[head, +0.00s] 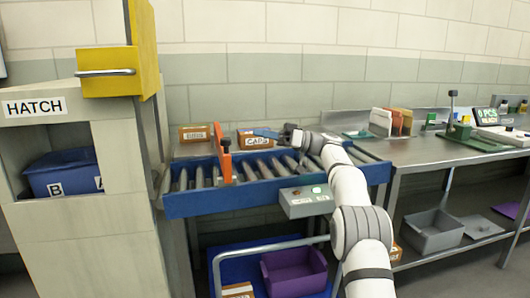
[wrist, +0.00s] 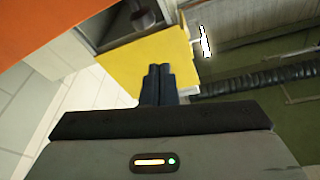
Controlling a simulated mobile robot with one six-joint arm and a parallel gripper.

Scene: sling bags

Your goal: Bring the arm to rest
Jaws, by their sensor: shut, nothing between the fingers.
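My arm (head: 350,200) reaches up from the bottom right over the roller conveyor (head: 190,204). My gripper (head: 262,132) is at the conveyor's back part, pointing left, close to a cardboard box labelled CAPS (head: 257,142). In the head view I cannot tell whether it touches the box. In the wrist view my gripper (wrist: 158,70) has its two dark fingers together with nothing between them. A yellow panel (wrist: 140,48) lies beyond the fingertips in that view.
An orange upright (head: 223,155) stands on the conveyor, left of my gripper. Another box (head: 195,133) sits at the back. The hatch cabinet (head: 100,225) with its yellow door (head: 108,72) stands at left. A steel bench (head: 440,151) with several items is at right.

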